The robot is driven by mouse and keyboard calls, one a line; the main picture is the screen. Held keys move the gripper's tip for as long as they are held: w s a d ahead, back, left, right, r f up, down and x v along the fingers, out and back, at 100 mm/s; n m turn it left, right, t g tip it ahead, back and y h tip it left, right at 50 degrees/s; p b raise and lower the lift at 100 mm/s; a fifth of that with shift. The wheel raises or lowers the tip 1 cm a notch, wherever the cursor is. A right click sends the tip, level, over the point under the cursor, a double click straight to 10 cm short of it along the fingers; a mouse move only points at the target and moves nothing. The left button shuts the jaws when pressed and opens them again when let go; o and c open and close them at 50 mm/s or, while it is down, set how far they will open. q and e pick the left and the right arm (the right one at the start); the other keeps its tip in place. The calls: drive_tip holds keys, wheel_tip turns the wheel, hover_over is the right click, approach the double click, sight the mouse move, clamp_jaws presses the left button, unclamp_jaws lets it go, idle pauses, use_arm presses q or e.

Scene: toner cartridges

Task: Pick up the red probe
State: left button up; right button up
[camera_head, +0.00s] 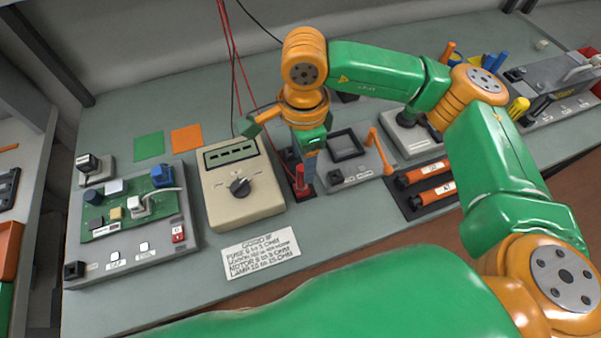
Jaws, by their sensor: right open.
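The red probe (299,177) stands upright just right of the cream meter with the dial (242,190), with a red foot at the bench top. My right gripper (308,172) points down right at the probe, its grey fingers beside and partly over it. It is open; whether the probe lies between the fingers or beside them I cannot tell. Red and black leads (232,45) run down from the wall behind the meter. My left gripper is out of view.
A circuit board fixture (130,220) stands at the left, with green (149,146) and orange (187,139) squares behind it. A printed card (262,251) lies in front. Right of the probe are a grey fixture with a black frame (347,145) and a tray of orange cartridges (425,184).

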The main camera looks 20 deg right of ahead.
sight(302, 168)
wheel_tip(302, 168, down, 4)
drive_tip(key=shift+w+a+r+p, duration=0.1)
drive_tip(key=shift+p, duration=0.25)
clamp_jaws()
